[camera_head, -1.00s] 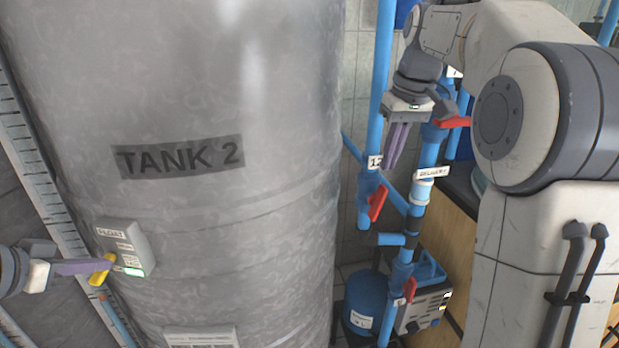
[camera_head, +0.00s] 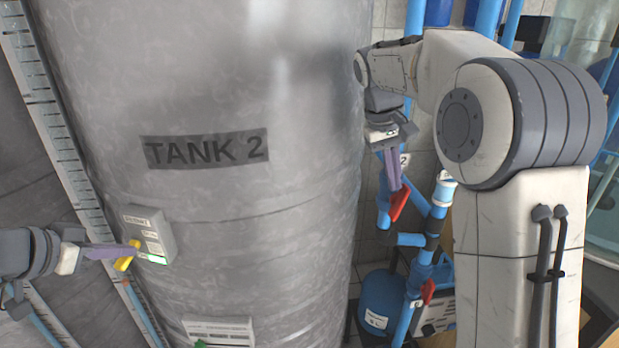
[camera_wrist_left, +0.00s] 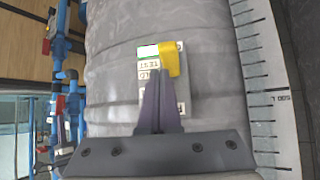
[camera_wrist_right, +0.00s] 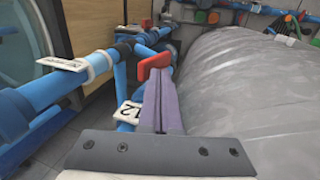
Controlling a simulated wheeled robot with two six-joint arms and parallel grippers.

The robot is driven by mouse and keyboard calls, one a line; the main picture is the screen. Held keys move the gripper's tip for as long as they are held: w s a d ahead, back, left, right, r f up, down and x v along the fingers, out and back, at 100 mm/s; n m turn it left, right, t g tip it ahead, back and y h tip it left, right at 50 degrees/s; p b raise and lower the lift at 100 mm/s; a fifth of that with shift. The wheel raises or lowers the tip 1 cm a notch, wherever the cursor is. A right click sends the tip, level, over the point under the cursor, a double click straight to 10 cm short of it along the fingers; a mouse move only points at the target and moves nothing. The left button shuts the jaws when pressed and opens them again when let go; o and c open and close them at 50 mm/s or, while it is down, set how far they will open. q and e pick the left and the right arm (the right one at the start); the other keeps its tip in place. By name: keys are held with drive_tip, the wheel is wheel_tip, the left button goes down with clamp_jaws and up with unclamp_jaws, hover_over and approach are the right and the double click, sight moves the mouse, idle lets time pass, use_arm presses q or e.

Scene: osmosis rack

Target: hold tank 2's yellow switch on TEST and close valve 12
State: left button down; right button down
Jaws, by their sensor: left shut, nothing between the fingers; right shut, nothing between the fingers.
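Tank 2 (camera_head: 230,230) is the large grey cylinder. Its grey switch box (camera_head: 150,222) carries the yellow switch (camera_head: 126,262), which also shows in the left wrist view (camera_wrist_left: 169,58). My left gripper (camera_head: 135,249) is shut, its tips at the yellow switch and seemingly touching it. The TEST label (camera_wrist_left: 147,62) is beside the lever. Valve 12's red handle (camera_head: 399,203) is on the blue pipe right of the tank; it also shows in the right wrist view (camera_wrist_right: 154,67). My right gripper (camera_head: 395,188) is shut, its tips right at the red handle; contact is unclear.
Another red handle (camera_head: 428,291) sits lower on the piping. A blue vessel (camera_head: 383,300) stands behind the pipes. The tank wall lies close beside my right gripper. A ruled gauge strip (camera_head: 62,140) runs along the tank's left side.

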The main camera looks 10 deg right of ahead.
sight(406, 187)
drive_tip(key=shift+x, duration=0.9)
drive_tip(key=shift+s+d+y, duration=0.1)
drive_tip(key=shift+d+y, duration=0.1)
drive_tip(key=shift+y, duration=0.6)
drive_tip(key=shift+d+r+y, duration=0.15)
drive_tip(key=shift+d+y, duration=0.1)
drive_tip(key=shift+y, duration=0.45)
drive_tip(key=shift+d, duration=0.25)
drive_tip(key=shift+d+y, duration=0.65)
drive_tip(key=shift+y, duration=0.15)
drive_tip(key=shift+d, duration=0.9)
